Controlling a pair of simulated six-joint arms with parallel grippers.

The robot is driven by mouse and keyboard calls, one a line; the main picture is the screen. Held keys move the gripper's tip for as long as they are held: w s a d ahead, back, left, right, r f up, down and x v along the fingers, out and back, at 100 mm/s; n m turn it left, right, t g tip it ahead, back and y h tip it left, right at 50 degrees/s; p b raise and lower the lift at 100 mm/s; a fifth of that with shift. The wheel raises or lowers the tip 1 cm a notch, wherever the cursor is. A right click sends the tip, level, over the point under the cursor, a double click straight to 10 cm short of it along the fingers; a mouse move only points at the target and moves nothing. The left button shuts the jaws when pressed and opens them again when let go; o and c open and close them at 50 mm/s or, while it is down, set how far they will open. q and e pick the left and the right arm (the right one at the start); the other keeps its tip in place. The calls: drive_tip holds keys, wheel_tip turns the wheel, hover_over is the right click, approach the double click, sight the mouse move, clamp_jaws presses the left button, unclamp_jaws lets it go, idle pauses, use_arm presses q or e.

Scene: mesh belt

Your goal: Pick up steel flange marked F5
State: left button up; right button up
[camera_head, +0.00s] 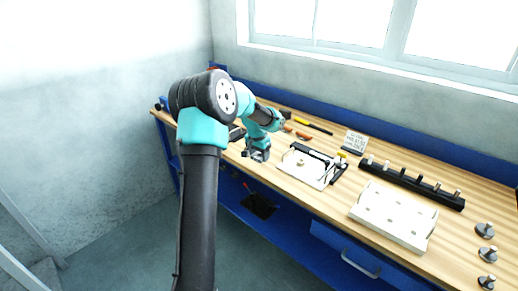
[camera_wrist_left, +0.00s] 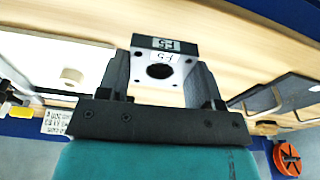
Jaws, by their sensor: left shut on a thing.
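The steel flange (camera_wrist_left: 160,68) is a pale square plate with a round dark hole and smaller corner holes. A dark edge on it carries a white label, upside down in the left wrist view, that seems to read F5. My left gripper (camera_wrist_left: 163,82) is shut on the flange, one finger on each side. In the head view my left gripper (camera_head: 258,151) is over the front edge of the bench, left of the white plate. The flange is too small there to make out clearly. My right gripper is not in view.
Several grey knobbed parts (camera_head: 486,253) stand at the right.

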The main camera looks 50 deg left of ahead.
use_arm(q)
drive_tip(key=shift+s+d+r, duration=0.2)
drive_tip(key=shift+s+d, duration=1.1)
drive_tip(key=shift+d, duration=0.15)
